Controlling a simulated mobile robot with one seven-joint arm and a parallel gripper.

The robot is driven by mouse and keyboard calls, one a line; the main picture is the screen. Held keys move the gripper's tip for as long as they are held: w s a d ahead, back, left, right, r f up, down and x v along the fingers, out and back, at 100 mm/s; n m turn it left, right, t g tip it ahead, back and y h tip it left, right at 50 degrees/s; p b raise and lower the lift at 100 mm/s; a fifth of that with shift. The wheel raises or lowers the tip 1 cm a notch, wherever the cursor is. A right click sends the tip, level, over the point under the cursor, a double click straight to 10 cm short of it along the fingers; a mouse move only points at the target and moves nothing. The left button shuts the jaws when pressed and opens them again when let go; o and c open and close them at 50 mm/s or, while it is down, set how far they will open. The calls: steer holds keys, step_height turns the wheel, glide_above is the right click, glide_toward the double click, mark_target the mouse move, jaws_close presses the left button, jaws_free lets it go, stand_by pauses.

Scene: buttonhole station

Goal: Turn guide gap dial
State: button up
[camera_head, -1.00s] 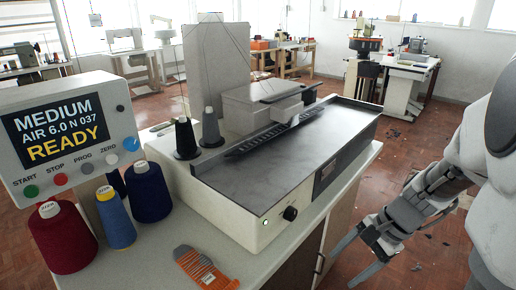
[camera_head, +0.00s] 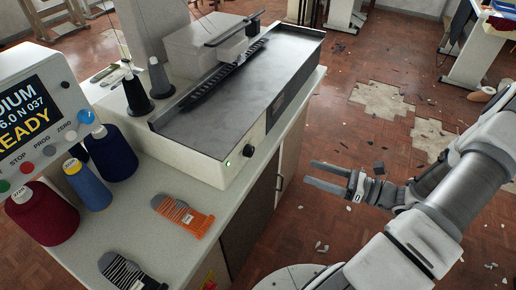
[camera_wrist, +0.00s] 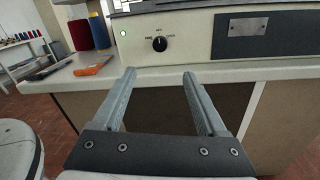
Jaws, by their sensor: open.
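The guide gap dial is a small black knob (camera_head: 248,151) on the cream front face of the machine (camera_head: 205,165), beside a lit green lamp. In the wrist view the knob (camera_wrist: 160,44) shows with small printed labels around it, its pointer near upright. My gripper (camera_head: 312,173) is open and empty, to the right of the machine's front corner and apart from it. In the wrist view its two fingers (camera_wrist: 158,77) point toward the front face, with the knob beyond and between them. No contact shows.
The counter (camera_head: 150,190) carries red, light blue and dark blue thread cones (camera_head: 107,152), an orange-and-grey knitted piece (camera_head: 182,214) and a dark striped one (camera_head: 130,270). A control panel (camera_head: 35,115) stands at left. Open floor lies right of the cabinet.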

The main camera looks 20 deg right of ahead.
mark_target(252, 152)
steer(key=b+x, duration=0.2)
steer(key=x, duration=1.5)
steer(key=shift+w+a, duration=0.1)
steer(key=shift+w, duration=0.05)
jaws_close()
